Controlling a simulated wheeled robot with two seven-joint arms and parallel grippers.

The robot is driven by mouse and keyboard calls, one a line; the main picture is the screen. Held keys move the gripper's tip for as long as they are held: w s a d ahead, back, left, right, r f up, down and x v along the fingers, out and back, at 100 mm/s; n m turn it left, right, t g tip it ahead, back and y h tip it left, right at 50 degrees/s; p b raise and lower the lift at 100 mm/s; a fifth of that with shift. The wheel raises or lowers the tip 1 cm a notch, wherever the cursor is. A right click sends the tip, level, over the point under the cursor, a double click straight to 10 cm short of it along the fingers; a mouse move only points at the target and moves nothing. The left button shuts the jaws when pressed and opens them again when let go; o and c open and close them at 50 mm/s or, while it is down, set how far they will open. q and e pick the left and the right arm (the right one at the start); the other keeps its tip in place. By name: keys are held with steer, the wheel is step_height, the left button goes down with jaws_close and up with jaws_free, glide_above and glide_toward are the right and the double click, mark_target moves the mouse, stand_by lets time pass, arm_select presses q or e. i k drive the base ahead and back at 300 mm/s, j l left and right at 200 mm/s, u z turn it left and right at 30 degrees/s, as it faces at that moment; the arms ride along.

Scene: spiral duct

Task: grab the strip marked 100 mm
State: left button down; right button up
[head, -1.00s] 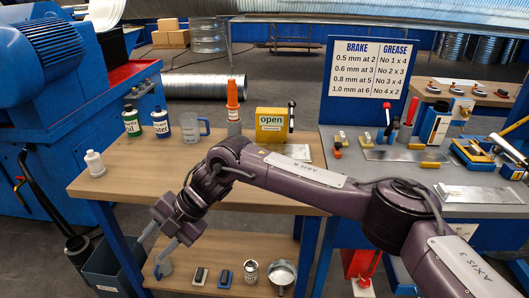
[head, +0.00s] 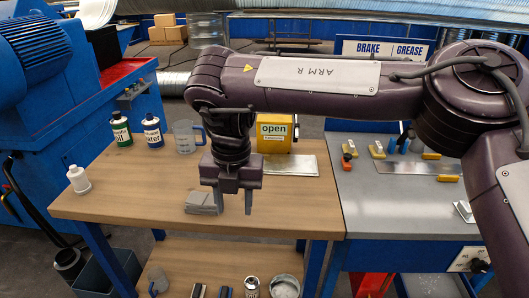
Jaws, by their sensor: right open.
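My right gripper (head: 234,206) points down over the front part of the wooden bench. Its two fingers are apart, with nothing seen between them. A small grey block-like thing (head: 200,203) lies on the bench just left of the fingers; I cannot tell what it is. A flat bright metal sheet (head: 291,166) lies on the bench, behind and right of the gripper. Another metal sheet (head: 405,167) lies on the grey bench. I can read no 100 mm mark on anything, so I cannot tell which is the strip. My left gripper is not in view.
A yellow "open" box (head: 273,137), a clear jug (head: 185,138), an oil bottle (head: 121,130), a water bottle (head: 152,130) and a white bottle (head: 78,179) stand on the wooden bench (head: 120,195). Its front left is clear. My right arm hides part of the back.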

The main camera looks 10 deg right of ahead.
mark_target(273, 162)
steer(key=i, duration=1.15)
